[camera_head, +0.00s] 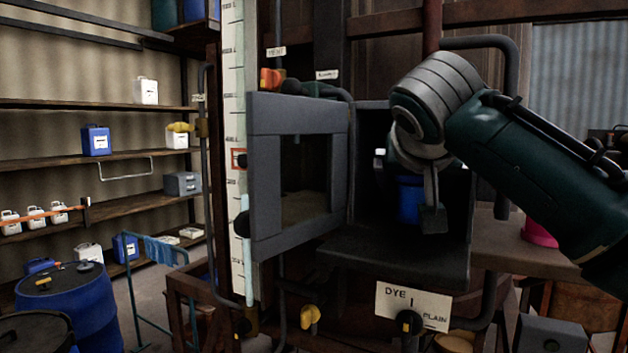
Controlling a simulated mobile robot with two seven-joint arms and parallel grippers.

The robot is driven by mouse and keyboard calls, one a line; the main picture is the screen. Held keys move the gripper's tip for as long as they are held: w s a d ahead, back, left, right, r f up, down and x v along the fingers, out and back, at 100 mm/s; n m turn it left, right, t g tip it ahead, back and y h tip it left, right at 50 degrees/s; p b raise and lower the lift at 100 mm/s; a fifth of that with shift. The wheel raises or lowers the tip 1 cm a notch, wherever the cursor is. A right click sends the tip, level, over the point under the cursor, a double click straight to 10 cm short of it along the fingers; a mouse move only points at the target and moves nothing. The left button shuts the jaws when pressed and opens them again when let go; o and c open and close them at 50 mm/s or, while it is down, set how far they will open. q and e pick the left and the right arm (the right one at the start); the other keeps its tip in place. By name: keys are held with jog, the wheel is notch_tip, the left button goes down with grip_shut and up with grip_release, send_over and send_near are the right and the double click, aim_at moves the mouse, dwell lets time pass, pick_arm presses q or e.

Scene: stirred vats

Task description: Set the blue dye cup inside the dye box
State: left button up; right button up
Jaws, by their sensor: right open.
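The blue dye cup (409,200) is inside the dye box (395,257), a dark grey box with its framed door (267,190) swung open to the left. The cup looks upright, but its base is partly hard to see in the shadow. My right gripper (428,196) reaches into the box from the right, with its fingers pointing down at the cup. One finger hangs in front of the cup's right side and hides part of it. The jaws are open; whether a finger touches the cup I cannot tell. My left gripper is out of view.
A "DYE 1 PLAIN" sign (412,307) hangs below the box. A pink container (540,233) stands on the table (505,247) at right, partly behind my arm. Pipes and a white gauge (233,130) flank the door. Shelves with jugs and blue drums (70,305) are at left.

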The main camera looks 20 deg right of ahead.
jog(key=shift+r, duration=0.2)
jog(key=shift+s+a, duration=0.15)
jog(key=b+v, duration=0.3)
jog(key=v, duration=0.5)
jog(key=shift+a+b, duration=0.1)
jog(key=shift+b, duration=0.2)
jog(key=v, duration=0.3)
jog(key=shift+s+r+p, duration=0.2)
jog(key=shift+s+p, duration=0.05)
jog(key=shift+p, duration=0.1)
